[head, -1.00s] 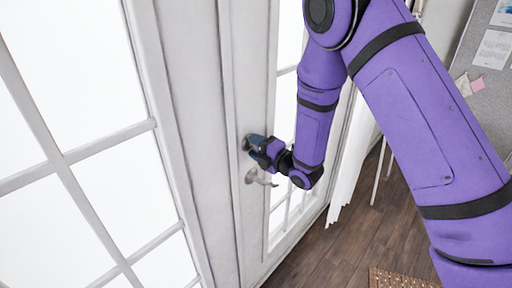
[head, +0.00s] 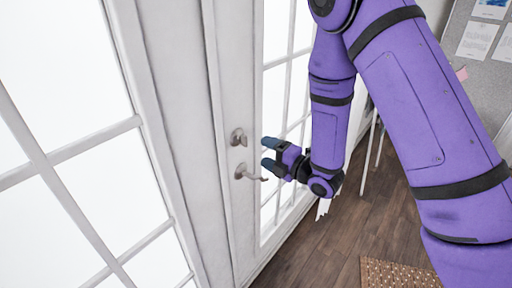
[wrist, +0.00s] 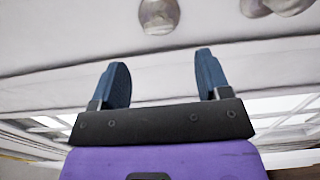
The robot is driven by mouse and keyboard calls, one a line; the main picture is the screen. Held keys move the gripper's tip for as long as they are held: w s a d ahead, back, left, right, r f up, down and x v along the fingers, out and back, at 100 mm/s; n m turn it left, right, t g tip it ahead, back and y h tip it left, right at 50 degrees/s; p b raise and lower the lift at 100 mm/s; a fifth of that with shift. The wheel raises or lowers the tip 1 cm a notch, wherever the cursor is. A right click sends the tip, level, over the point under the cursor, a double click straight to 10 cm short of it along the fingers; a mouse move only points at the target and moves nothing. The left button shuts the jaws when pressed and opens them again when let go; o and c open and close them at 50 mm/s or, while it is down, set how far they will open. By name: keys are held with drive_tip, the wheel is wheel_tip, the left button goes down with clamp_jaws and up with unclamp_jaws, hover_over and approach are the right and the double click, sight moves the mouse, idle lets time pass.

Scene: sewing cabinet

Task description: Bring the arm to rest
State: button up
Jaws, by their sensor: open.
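My gripper (head: 268,154) is open and empty in the head view, a little to the right of the door hardware and apart from it. Its two dark blue fingers also show spread wide in the wrist view (wrist: 160,85), with nothing between them. My purple arm reaches in from the right. A round metal knob or lock (head: 238,137) sits on the white door (head: 228,90). A lever handle (head: 249,172) is below it. In the wrist view, the metal hardware (wrist: 158,15) shows at the top edge, beyond the fingertips.
Glass panes fill the door and the white-framed window (head: 95,165) at left. The wooden floor (head: 330,245) is open below the arm. A brown patterned mat (head: 392,275) lies at the bottom. A grey pinboard (head: 480,75) with papers stands at right.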

drive_tip(key=shift+v, duration=0.9)
drive_tip(key=shift+r, duration=0.1)
drive_tip(key=w+d+r+m+h, duration=0.3)
drive_tip(key=d+r+m+h, duration=0.45)
drive_tip(key=r, duration=0.25)
drive_tip(key=s+d+r+m+h, duration=0.4)
drive_tip(key=s+d+r+m, duration=0.1)
drive_tip(key=d+r+m, duration=0.3)
drive_tip(key=s+d+r+m+g, duration=0.2)
drive_tip(key=s+m, duration=0.2)
drive_tip(key=s, duration=0.4)
drive_tip(key=s+d+r+m+g+h, duration=0.1)
drive_tip(key=s+d+r+m+g, duration=0.1)
drive_tip(key=s, duration=0.6)
drive_tip(key=s+d+r+m+g+h, duration=0.1)
drive_tip(key=s+d+r+m+g, duration=0.1)
drive_tip(key=s+m, duration=0.4)
drive_tip(key=s+r, duration=0.1)
drive_tip(key=s, duration=0.2)
drive_tip(key=shift+r+g, duration=0.3)
drive_tip(key=shift+g, duration=0.1)
